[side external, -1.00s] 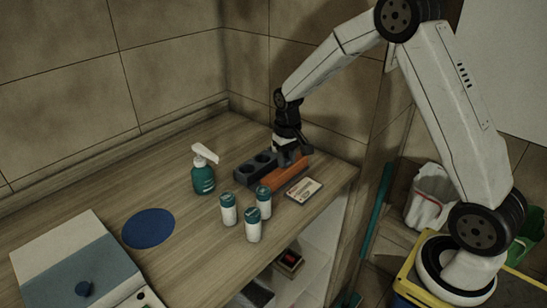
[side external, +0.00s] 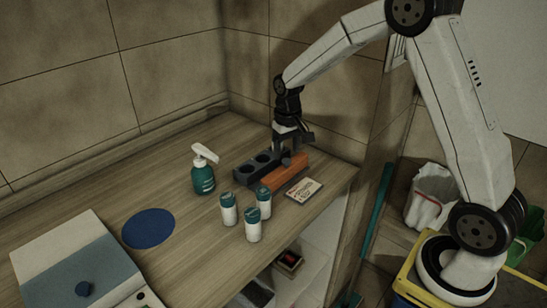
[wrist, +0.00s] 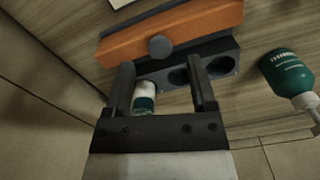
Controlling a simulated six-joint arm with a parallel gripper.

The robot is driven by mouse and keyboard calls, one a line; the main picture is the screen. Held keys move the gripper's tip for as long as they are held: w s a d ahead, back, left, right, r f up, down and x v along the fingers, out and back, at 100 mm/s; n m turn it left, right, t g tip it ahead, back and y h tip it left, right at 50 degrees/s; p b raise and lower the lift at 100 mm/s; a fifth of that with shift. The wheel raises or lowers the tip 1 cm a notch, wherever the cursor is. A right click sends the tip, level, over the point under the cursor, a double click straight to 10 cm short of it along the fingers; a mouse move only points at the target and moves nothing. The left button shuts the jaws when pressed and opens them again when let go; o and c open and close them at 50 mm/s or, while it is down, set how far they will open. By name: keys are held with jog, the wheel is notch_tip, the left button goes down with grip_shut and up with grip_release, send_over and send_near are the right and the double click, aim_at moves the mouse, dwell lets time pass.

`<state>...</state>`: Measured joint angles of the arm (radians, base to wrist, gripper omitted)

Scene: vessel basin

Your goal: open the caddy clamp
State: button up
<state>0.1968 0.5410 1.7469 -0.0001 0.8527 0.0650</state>
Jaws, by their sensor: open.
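The caddy is a dark grey block with round holes (side external: 246,172), on the counter near the right wall. Its clamp, an orange bar (side external: 289,175), lies along the caddy's front side. In the wrist view the orange bar (wrist: 205,27) has a round grey knob (wrist: 160,46) and lies along the caddy (wrist: 225,60). A white and teal vial (wrist: 145,100) shows in a hole between my fingers. My gripper (wrist: 160,72) is open above the caddy, with the knob just ahead of the gap between its fingertips. In the side view my gripper (side external: 292,146) partly hides the caddy and bar.
Several things stand around the caddy: a teal spray bottle (side external: 203,178) at left, white canisters with teal lids (side external: 253,224) in front, and a small label card (side external: 304,188) at right. A blue disc (side external: 148,228) and a blue-grey case (side external: 80,270) lie further left.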

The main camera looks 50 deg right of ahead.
aim_at(287, 162)
jog(key=shift+r, duration=2.3)
jog(key=shift+s+a+f, duration=0.15)
jog(key=shift+s+a, duration=0.2)
jog(key=s+a+f+n+t, duration=0.1)
jog(key=s+a, duration=0.3)
jog(key=s, duration=0.4)
jog(key=s+a+f+n+t, duration=0.1)
jog(key=s+a+f+n, duration=0.1)
jog(key=s, duration=0.6)
jog(key=shift+s+a+f+t, duration=0.35)
jog(key=shift+a+f, duration=0.45)
jog(key=shift+a, duration=0.4)
